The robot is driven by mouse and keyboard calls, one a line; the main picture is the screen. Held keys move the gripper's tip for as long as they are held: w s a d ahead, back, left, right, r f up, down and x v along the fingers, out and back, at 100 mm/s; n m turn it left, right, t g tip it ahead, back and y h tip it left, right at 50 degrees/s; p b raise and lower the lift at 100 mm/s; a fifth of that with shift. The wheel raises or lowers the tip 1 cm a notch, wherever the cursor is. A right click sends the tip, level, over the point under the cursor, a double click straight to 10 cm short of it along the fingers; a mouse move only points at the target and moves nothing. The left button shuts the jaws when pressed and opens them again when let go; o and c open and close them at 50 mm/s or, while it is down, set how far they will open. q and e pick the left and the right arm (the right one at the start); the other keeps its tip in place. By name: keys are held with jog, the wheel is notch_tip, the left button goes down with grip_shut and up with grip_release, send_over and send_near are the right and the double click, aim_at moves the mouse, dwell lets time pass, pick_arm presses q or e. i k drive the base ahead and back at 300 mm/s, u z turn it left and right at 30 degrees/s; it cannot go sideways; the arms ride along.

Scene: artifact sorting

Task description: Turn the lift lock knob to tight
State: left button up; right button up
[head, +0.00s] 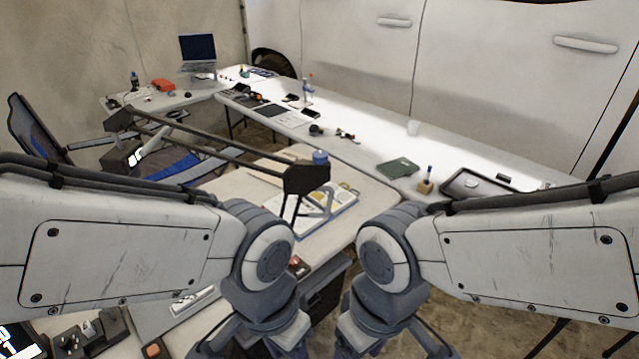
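I cannot make out a lift lock knob for certain. A black jointed arm (215,143) reaches across the near table to a dark bracket (305,179). A small blue round piece (320,157) shows just above that bracket; I cannot tell whether it is a knob or whether it is attached. My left gripper (255,342) and my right gripper (385,342) hang down at the bottom edge, in front of the near table. Their fingertips are cut off or hidden, so their opening does not show.
An open book or papers (318,212) lie under the bracket. A blue chair (40,130) stands left. Dark equipment (90,335) fills the lower left.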

aim_at(320, 157)
jog(key=z, duration=0.55)
jog(key=k, duration=1.25)
jog(key=z, duration=0.7)
jog(key=i, duration=0.8)
jog(key=u, duration=0.8)
jog(key=i, duration=0.85)
jog(key=u, duration=0.75)
